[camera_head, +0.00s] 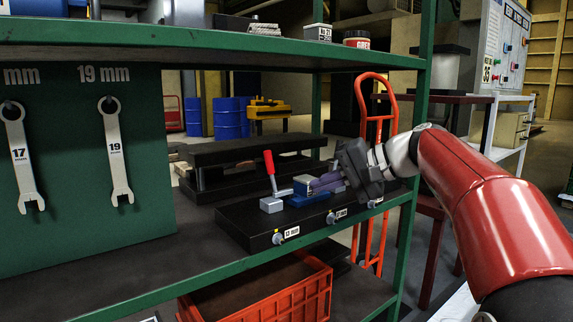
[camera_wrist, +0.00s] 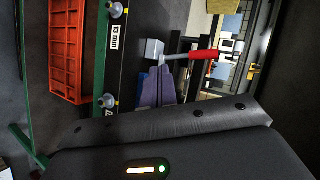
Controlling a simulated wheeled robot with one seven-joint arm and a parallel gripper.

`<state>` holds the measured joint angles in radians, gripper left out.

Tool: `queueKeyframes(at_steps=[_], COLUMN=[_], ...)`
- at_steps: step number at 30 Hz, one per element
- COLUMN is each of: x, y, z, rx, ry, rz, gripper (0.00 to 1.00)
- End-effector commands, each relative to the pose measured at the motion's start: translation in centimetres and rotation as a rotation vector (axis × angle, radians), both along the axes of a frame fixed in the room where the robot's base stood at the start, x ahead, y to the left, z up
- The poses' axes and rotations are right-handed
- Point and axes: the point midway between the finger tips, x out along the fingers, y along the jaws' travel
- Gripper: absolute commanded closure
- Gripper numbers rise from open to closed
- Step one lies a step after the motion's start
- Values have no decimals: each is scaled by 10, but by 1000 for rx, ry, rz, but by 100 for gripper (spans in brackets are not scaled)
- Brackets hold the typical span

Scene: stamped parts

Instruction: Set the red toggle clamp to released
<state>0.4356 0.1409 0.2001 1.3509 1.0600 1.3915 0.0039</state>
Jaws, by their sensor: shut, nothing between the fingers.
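The red toggle clamp's handle (camera_head: 268,162) stands up from the black fixture board (camera_head: 240,220), leaning slightly left at its top. Its grey metal base block (camera_head: 271,204) sits at the board's left part. In the wrist view the red handle (camera_wrist: 204,54) points right from the metal lever, beyond the fingertips. My gripper (camera_head: 312,186) is shut and empty, with purple fingers to the right of the handle and apart from it in the head view. The finger ends also show in the wrist view (camera_wrist: 159,72). The clamp's far side is hidden.
A green shelf (camera_head: 200,48) runs above the board. Wrenches hang on a green panel (camera_head: 70,200) at left. A red crate (camera_head: 265,300) sits below. A blue part (camera_head: 310,199) lies on the board under the fingers. An orange hand truck (camera_head: 372,110) stands behind.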

Motion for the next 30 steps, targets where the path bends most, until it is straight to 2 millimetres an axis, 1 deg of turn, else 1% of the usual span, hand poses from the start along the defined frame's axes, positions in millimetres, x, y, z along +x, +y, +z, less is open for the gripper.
queueKeyframes(at_steps=[1,4,6,9,12,24,28,30], x=[15,32,39,45,47,47,51,55], y=[-12,-30,-41,-53,-59,-58,-49,-38], z=[7,26,37,47,52,53,52,50], rx=[65,174,233,288,315,321,321,321], ry=[-19,-61,-88,-117,-132,-136,-136,-135], rz=[9,37,53,69,79,82,83,85], gripper=[100,100,100,100,100,100,100,100])
